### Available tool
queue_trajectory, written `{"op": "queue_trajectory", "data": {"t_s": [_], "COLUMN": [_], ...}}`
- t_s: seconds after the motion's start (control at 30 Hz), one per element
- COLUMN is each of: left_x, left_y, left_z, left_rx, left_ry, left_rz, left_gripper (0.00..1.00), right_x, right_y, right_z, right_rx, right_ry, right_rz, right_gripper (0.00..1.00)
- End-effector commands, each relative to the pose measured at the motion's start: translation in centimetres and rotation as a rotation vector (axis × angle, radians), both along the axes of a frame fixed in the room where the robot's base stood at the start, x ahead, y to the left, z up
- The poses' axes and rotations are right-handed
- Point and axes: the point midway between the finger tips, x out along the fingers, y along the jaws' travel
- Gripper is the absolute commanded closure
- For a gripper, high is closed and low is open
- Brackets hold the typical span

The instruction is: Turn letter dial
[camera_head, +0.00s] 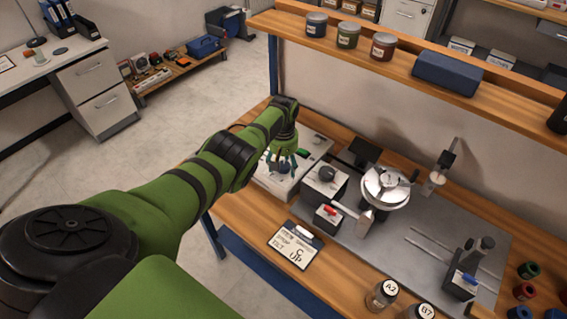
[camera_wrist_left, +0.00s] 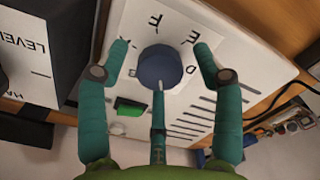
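The letter dial is a round dark blue knob (camera_wrist_left: 162,68) on a pale panel with black letters around it, among them F, E and D. The panel (camera_head: 313,149) lies at the left end of the bench in the head view. My left gripper (camera_head: 283,163) is above it, pointing down. In the left wrist view its teal fingers (camera_wrist_left: 161,55) are spread around the knob, one on each side and one in front. Gaps show between the side fingers and the knob. The front fingertip is close to the knob; I cannot tell whether it touches. My right gripper is not in view.
A green switch (camera_wrist_left: 131,106) and slots are on the panel. A dark box marked LEVEL (camera_wrist_left: 35,60) stands beside it. A card reading C UP (camera_head: 293,247), a box with a red lever (camera_head: 329,215) and a round silver fixture (camera_head: 385,188) are on the bench.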

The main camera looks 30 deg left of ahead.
Motion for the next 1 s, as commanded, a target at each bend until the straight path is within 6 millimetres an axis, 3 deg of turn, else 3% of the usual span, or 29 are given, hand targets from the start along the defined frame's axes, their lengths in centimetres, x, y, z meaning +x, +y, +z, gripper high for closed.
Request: {"op": "queue_trajectory", "data": {"t_s": [0.27, 0.47, 0.8, 1.0], "left_x": [0.1, 0.1, 0.1, 0.1], "left_y": [0.0, 0.0, 0.0, 0.1], "left_z": [0.5, 2.5, 9.2, 11.5], "left_rx": [-0.001, 0.0, 0.001, 0.001], "left_ry": [-0.004, -0.004, -0.003, -0.002], "left_rz": [-0.001, -0.001, -0.001, 0.0], "left_gripper": [0.34, 0.34, 0.34, 0.34], "right_x": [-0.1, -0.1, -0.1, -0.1], "right_y": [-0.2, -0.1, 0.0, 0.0], "right_z": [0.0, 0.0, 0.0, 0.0], "right_rx": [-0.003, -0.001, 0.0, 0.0], "right_ry": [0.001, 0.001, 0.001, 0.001], "right_rz": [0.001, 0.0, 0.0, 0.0], "right_gripper": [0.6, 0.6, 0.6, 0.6]}}
